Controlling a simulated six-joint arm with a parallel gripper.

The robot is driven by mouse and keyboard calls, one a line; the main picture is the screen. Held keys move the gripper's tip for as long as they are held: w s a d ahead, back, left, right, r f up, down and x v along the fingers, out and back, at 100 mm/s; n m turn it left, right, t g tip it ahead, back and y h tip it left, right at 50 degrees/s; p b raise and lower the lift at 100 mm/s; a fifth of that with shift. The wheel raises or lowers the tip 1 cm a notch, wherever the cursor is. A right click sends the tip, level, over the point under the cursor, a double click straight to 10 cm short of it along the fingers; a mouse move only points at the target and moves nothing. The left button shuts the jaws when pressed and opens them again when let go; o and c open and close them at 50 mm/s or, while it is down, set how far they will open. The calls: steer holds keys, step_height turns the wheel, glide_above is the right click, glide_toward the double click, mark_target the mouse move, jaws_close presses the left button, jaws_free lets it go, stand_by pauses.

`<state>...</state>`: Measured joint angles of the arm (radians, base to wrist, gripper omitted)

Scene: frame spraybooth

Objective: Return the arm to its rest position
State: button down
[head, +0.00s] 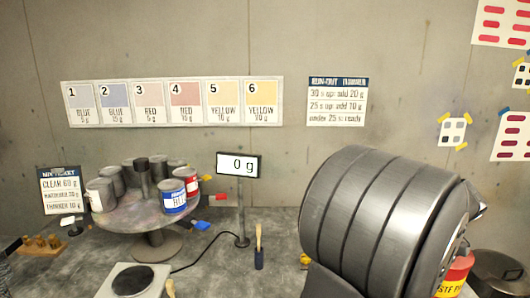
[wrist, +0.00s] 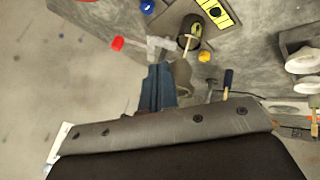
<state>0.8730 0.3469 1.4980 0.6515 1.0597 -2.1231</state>
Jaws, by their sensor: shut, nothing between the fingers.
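My gripper (wrist: 158,80) shows in the wrist view as dark blue-grey fingers beyond a grey bolted plate. It is shut with nothing held, and it points out over the grey bench. In the head view a large grey ribbed part of my arm fills the lower right, and the gripper cannot be made out there.
A round turntable (head: 146,216) with several cans stands at left, including a blue-labelled can (head: 174,197). A display (head: 238,164) reads 0 g. A white scale (head: 133,281) is at the front. A brush (head: 259,248) stands mid-bench. A red-yellow container (head: 455,274) is partly behind my arm.

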steer(key=a+f+g+h, duration=0.3)
steer(key=a+f+g, duration=0.2)
steer(key=a, duration=0.6)
steer(key=shift+a+f+n+g, duration=0.15)
steer(key=shift+a+n+g, duration=0.15)
steer(key=shift+g, duration=0.9)
steer(key=shift+h, duration=0.3)
steer(key=shift+s+d, duration=0.1)
steer(key=shift+d, duration=0.1)
